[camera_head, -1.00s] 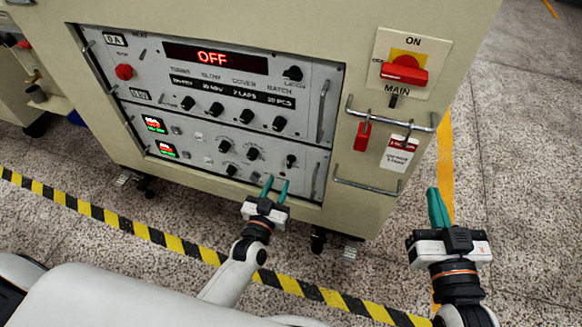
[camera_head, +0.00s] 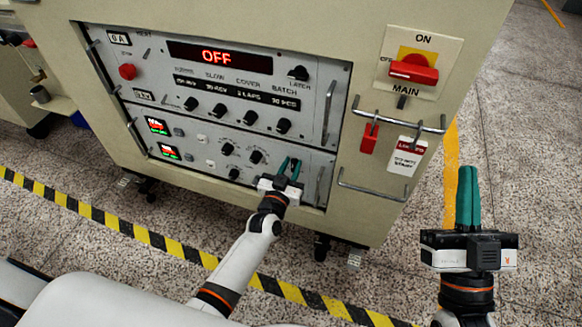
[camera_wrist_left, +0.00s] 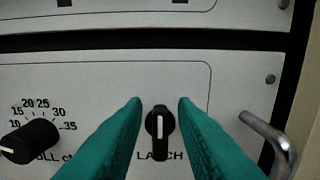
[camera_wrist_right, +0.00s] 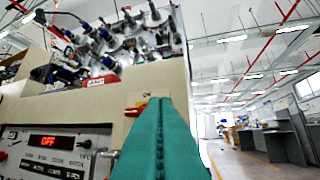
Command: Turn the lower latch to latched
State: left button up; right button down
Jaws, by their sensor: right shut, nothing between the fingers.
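The lower latch is a black knob (camera_wrist_left: 160,130) with a white pointer line, above the printed word LATCH in the left wrist view. Its pointer stands about upright. My left gripper (camera_head: 289,168) is open at the lower panel (camera_head: 203,157), and its teal fingers (camera_wrist_left: 160,103) stand on either side of the knob, with gaps on both sides. In the head view the gripper mostly hides this knob. My right gripper (camera_head: 468,180) is shut and empty, off to the right of the cabinet; its closed fingers also show in the right wrist view (camera_wrist_right: 160,140).
A metal handle (camera_wrist_left: 268,135) is close to the right of the knob, and a dial (camera_wrist_left: 30,141) is to its left. The upper panel has a red OFF display (camera_head: 217,56) and another latch knob (camera_head: 298,73). A red main switch (camera_head: 414,72) and hanging tags (camera_head: 405,158) are at right.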

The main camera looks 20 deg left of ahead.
pick_arm(q)
grip_shut()
